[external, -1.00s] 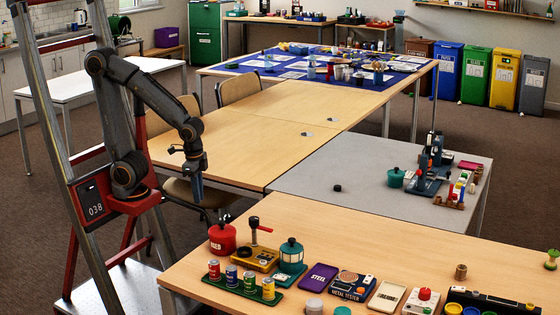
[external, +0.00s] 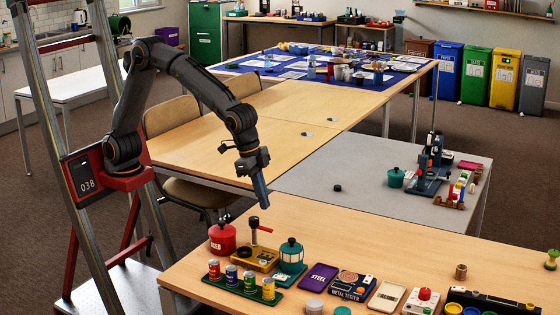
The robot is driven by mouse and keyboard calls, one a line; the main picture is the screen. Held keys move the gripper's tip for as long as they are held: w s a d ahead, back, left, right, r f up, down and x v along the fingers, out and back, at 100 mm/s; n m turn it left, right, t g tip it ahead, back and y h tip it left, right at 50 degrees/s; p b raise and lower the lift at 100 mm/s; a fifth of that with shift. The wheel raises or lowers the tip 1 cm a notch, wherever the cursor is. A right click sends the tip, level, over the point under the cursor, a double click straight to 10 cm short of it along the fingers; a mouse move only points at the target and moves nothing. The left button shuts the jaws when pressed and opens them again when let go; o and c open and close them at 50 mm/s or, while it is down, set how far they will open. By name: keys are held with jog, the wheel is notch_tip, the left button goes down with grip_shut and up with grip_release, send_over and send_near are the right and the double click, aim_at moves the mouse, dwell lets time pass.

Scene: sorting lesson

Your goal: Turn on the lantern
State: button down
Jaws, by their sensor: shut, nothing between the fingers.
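The lantern (external: 290,255) is a teal lamp with a dark cap and a pale middle, standing upright on the near wooden table. Its switch is too small to make out. My gripper (external: 264,205) hangs in the air, pointing down, a little above and left of the lantern and near the red-handled crank. It is shut and holds nothing. It appears apart from the lantern.
Around the lantern stand a yellow crank box (external: 254,259), a red pot (external: 222,240) and a green tray (external: 240,287) with several small cans. A purple tablet (external: 319,277) and a metal tester (external: 352,284) lie to the right. The wooden table (external: 395,245) is clear behind.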

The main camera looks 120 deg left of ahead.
jog(key=t+p, duration=0.1)
jog(key=p, duration=0.2)
send_over(283, 277)
jog(key=s, duration=0.5)
jog(key=shift+d+r+m+h, duration=0.2)
jog(key=shift+r+m+h, duration=0.1)
jog(key=shift+r+m, duration=0.15)
jog(key=x, duration=0.9)
jog(key=s+p+x, duration=0.1)
jog(key=x, duration=0.4)
jog(key=shift+f, duration=0.1)
jog(key=shift+w, duration=0.1)
jog(key=shift+w+f, duration=0.1)
jog(key=shift+f, duration=0.2)
